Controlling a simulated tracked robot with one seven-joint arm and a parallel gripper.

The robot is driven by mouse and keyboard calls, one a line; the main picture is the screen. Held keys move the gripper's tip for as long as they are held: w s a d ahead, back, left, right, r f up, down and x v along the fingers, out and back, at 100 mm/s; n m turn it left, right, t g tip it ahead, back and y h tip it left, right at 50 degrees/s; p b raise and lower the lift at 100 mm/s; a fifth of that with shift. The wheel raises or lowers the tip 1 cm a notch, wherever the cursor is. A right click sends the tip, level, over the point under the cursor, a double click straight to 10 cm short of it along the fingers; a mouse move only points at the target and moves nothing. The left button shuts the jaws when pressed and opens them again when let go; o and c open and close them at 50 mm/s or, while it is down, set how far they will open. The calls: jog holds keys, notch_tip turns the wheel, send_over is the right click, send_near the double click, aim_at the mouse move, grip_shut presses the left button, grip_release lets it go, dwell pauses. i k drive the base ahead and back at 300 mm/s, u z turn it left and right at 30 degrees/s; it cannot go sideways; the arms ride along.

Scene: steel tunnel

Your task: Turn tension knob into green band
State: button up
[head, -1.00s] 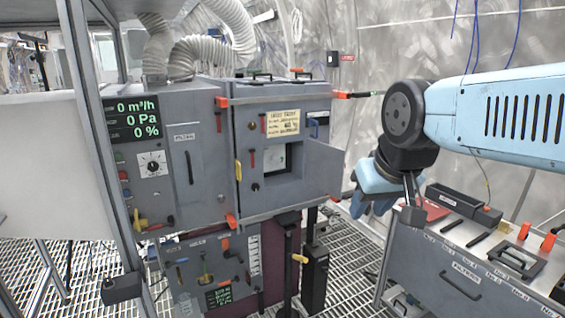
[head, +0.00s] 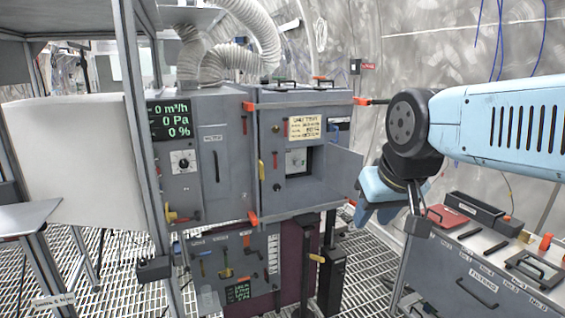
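A grey machine cabinet (head: 214,205) stands left of centre. Its left panel carries a round dial with a dark knob (head: 183,162). The right-hand compartment has a recessed window with a white gauge (head: 296,160) inside and a small dark round knob (head: 277,187) at its lower left. I cannot tell which knob is the tension knob, and no green band can be made out at this size. My gripper (head: 368,210) is light blue, points down, and hangs in front of and right of the cabinet, apart from both knobs. Its fingers are too unclear to read.
A display (head: 170,120) shows 0 m³/h, 0 Pa, 0 %. A grey cart (head: 465,285) with tools stands at the right, close under my arm. A metal frame post (head: 140,130) stands at the left. Open grating floor (head: 365,262) lies between cabinet and cart.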

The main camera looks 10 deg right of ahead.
aim_at(298, 162)
jog(key=i, duration=0.85)
jog(key=z, duration=0.05)
